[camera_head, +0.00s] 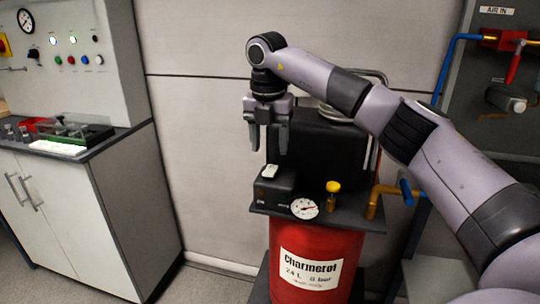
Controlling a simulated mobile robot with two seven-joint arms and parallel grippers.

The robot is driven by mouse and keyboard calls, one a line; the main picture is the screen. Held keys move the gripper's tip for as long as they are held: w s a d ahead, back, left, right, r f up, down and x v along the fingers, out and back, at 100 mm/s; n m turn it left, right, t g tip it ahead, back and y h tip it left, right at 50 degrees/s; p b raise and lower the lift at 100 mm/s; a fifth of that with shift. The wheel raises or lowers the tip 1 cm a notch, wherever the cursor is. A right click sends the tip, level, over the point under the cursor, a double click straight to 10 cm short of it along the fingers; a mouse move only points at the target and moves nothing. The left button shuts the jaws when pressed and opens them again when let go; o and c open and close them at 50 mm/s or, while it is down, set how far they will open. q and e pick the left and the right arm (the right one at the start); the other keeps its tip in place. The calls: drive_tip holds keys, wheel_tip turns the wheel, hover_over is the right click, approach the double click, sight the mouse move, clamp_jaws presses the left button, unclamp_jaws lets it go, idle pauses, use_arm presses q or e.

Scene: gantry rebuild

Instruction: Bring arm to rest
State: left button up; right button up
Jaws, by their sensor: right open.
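My right arm comes in from the right side of the head view and bends down at the wrist. My right gripper (268,145) points downward with its two fingers apart and nothing between them. It hangs in front of the black housing of a red compressor (318,245), above the small black switch box (272,186). I cannot tell how much gap there is between the fingers and the compressor. My left gripper is not in view.
The compressor carries a pressure gauge (304,208) and a yellow-capped fitting (333,193). A grey cabinet (90,215) with a control panel (75,60) stands at left. A wall panel with blue pipes and a red valve (504,40) is at right. Floor shows between cabinet and compressor.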

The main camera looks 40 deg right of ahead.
drive_tip(key=shift+r, duration=0.85)
